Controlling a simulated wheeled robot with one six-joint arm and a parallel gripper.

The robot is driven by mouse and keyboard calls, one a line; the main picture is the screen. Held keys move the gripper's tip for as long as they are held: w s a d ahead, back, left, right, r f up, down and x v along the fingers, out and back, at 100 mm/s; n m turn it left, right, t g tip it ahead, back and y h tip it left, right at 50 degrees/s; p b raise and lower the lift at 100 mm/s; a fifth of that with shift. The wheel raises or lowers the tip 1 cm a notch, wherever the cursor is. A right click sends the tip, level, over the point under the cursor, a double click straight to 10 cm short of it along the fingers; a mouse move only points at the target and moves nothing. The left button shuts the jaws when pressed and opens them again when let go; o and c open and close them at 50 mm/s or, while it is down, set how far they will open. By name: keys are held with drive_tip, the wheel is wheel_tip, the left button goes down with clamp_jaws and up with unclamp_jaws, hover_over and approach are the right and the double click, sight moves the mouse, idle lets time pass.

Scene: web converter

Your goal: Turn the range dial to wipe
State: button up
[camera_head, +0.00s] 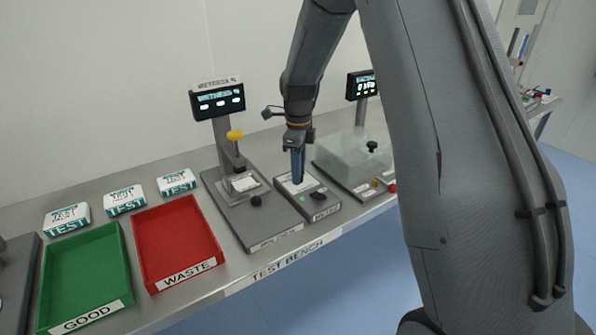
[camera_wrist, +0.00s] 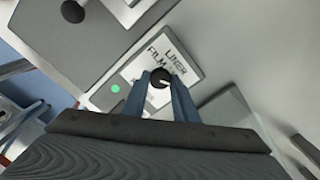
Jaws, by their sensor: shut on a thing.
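The dial (camera_wrist: 160,77) is a small dark round knob with a pale mark on its face, on a grey box with a white labelled panel (camera_wrist: 135,72). My gripper (camera_wrist: 162,82) has its two blue fingers closed around the dial in the wrist view. In the head view my gripper (camera_head: 298,181) points down onto the same small grey box (camera_head: 322,212), and the fingers hide the dial there.
A green button (camera_wrist: 115,88) sits beside the dial. A tester with a screen (camera_head: 219,101) and a black knob (camera_head: 256,201) stands to the left. A clear-covered device (camera_head: 350,155) stands close on the right. Red (camera_head: 146,259) and green (camera_head: 48,285) trays lie farther left.

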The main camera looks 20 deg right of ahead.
drive_tip(key=shift+r, duration=0.1)
idle(0.3)
drive_tip(key=o, duration=1.1)
drive_tip(key=shift+c, duration=0.2)
drive_tip(key=shift+r+b, duration=1.15)
drive_tip(key=shift+r, duration=2.7)
